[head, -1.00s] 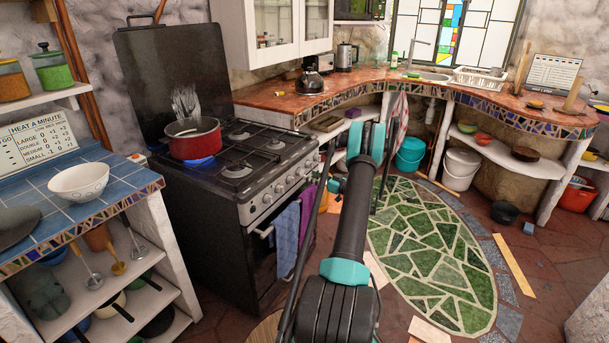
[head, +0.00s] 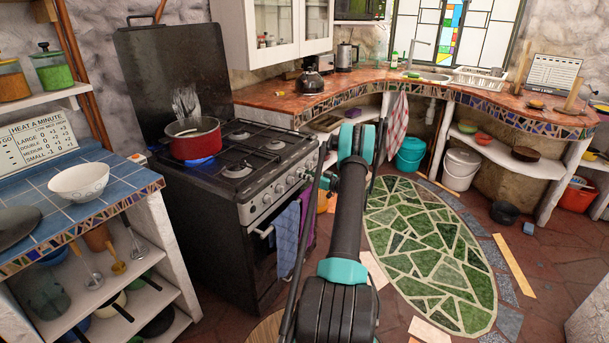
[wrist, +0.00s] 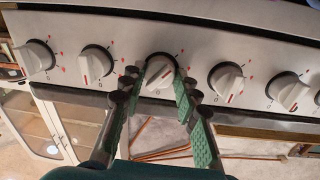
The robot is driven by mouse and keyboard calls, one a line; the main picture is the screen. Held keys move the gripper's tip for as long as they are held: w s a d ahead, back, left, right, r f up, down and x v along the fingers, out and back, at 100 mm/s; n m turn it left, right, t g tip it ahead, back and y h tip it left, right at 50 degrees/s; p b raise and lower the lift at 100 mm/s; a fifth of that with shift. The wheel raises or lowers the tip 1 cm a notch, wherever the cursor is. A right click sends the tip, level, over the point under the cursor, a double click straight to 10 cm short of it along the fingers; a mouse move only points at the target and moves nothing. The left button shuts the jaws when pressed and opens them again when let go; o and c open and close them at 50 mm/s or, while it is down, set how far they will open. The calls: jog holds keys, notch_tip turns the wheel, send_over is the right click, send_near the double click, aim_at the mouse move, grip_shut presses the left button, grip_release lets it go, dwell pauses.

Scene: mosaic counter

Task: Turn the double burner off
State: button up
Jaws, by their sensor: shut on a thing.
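The black stove (head: 225,205) stands left of centre in the head view, with a row of white knobs on its silver front panel. In the wrist view, my gripper (wrist: 160,92) has its green-padded fingers on both sides of the middle knob (wrist: 160,70), shut on it. Other knobs sit left (wrist: 95,65) and right (wrist: 226,82) of it. A blue flame (head: 199,162) shows under the red pot (head: 194,140) at the stove's left. I cannot tell which knob is the double burner's. In the head view my gripper (head: 322,180) is small and partly hidden by my arm.
A heat chart (head: 38,145) stands on the blue-tiled counter (head: 115,185) at left, with a white bowl (head: 78,182). Blue and purple towels (head: 287,238) hang from the oven handle. The floor around the green mosaic (head: 430,250) is mostly clear.

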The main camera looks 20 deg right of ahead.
jog(key=shift+c, duration=1.4)
jog(key=shift+m, duration=0.3)
jog(key=m, duration=0.8)
jog(key=m+g+y, duration=0.1)
jog(key=m, duration=1.6)
jog(key=shift+w+d+f+m+g, duration=0.15)
jog(key=shift+d+m+g, duration=0.1)
jog(key=shift+m+g, duration=0.15)
jog(key=o, duration=1.2)
jog(key=shift+c, duration=0.2)
